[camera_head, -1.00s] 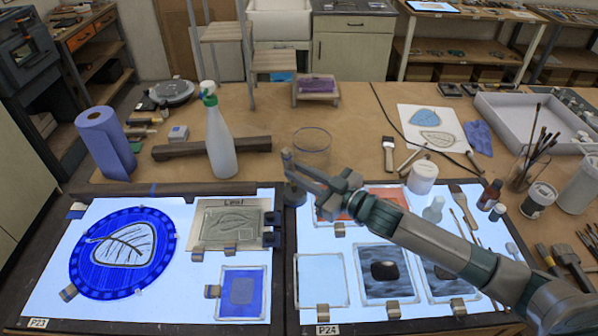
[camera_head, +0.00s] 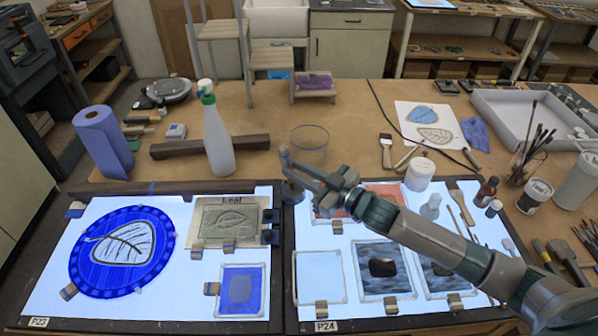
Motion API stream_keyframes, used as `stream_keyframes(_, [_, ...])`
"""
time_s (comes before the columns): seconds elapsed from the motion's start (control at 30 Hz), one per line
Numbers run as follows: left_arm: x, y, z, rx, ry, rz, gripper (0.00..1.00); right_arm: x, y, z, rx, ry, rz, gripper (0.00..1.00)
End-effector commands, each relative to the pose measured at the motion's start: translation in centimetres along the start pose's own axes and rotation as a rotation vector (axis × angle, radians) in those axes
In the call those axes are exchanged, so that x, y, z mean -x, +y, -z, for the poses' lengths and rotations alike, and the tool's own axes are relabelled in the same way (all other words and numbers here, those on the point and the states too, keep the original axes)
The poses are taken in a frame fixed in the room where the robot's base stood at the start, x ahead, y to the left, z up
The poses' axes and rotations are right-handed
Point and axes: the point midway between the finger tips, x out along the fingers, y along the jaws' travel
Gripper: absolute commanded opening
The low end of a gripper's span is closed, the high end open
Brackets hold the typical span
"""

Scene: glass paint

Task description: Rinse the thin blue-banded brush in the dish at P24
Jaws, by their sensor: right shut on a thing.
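My right gripper (camera_head: 287,158) reaches in from the right across the P24 light panel (camera_head: 320,240). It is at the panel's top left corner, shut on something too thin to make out. A small dark round pot (camera_head: 291,191) is just below the fingertips; I cannot tell whether they touch. A clear round glass dish (camera_head: 309,143) stands on the table just behind and right of the fingertips, apart from them in the picture. The thin blue-banded brush cannot be clearly picked out. My left gripper is out of view.
A spray bottle (camera_head: 218,140), a dark wooden bar (camera_head: 178,149) and a blue roll (camera_head: 103,142) stand left of the glass dish. A white jar (camera_head: 419,174), a small bottle (camera_head: 486,192) and a jar of brushes (camera_head: 527,165) are right. Glass panes lie on P24.

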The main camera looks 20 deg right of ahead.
Motion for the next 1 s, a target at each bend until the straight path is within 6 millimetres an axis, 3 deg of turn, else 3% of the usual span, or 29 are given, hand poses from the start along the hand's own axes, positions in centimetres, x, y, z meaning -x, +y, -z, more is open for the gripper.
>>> stream_keyframes(1.0, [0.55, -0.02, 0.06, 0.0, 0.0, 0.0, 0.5, 0.5, -0.13, 0.07, 0.0, 0.001, 0.0, 0.0])
